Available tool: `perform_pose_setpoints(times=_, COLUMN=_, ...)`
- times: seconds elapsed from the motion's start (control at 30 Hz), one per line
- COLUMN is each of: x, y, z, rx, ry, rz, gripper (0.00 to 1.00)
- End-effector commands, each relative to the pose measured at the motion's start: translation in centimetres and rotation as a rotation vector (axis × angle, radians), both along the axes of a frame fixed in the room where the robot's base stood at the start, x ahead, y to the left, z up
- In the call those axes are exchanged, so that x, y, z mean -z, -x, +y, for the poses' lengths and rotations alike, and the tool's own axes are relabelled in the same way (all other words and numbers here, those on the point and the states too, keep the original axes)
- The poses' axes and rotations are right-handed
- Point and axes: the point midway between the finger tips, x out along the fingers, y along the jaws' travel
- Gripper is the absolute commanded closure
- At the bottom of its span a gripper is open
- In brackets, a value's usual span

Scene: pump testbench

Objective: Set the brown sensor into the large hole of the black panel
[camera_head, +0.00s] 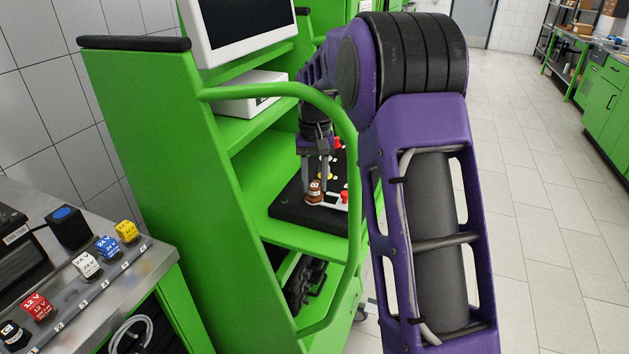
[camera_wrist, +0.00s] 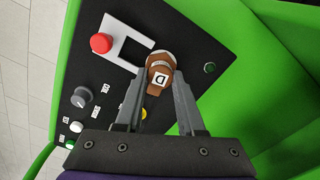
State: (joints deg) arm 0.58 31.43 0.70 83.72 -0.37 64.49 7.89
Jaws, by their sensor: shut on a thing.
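The brown sensor (camera_wrist: 160,70), a rounded body with a white "D" label, is between the fingertips of my gripper (camera_wrist: 158,84) in the wrist view. My gripper is shut on it. In the head view, my gripper (camera_head: 317,178) points down over the black panel (camera_head: 291,212), with the brown sensor (camera_head: 315,190) at its tips, close to the panel surface. The black panel (camera_wrist: 205,30) lies behind the sensor in the wrist view. The large hole is not clearly visible; the sensor and fingers cover part of the panel. I cannot tell whether the sensor touches the panel or sits in a hole.
Beside the sensor are a white U-shaped plate (camera_wrist: 118,33) and a red button (camera_wrist: 101,43). A grey knob (camera_wrist: 81,97) and a small green-rimmed hole (camera_wrist: 209,68) are on the panel. The green frame (camera_head: 352,190) surrounds the shelf. Several coloured cubes stand on the left bench (camera_head: 150,265).

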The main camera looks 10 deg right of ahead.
Motion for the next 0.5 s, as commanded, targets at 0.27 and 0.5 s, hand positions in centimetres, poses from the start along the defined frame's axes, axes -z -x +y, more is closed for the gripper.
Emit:
perform_pose_setpoints(times=0.27, x=0.91, y=0.28, z=0.13, rx=-0.004, ry=0.001, rz=0.013, gripper=1.0)
perform_pose_setpoints(times=0.5, x=1.12, y=0.34, z=0.16, rx=-0.005, ry=0.002, rz=0.017, gripper=0.55)
